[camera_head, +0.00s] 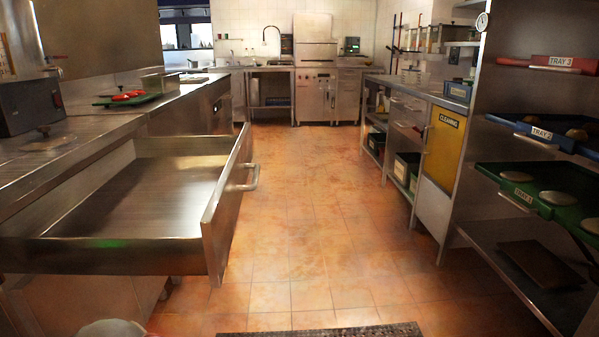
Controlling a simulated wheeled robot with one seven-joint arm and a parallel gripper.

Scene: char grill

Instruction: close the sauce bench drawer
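A large steel drawer (229,205) stands pulled far out from the steel bench (80,150) on the left in the head view. Its front panel faces the aisle and carries a bar handle (245,177). The visible inside of the drawer is bare. No label on it can be read, so I cannot tell if it is the sauce bench drawer. My gripper is not in view.
A green board (127,99) with red items lies on the left bench. Shelves with labelled trays, such as the green tray (545,192), stand at right. A dark mat (330,331) lies in front. The tiled aisle (310,190) between is clear.

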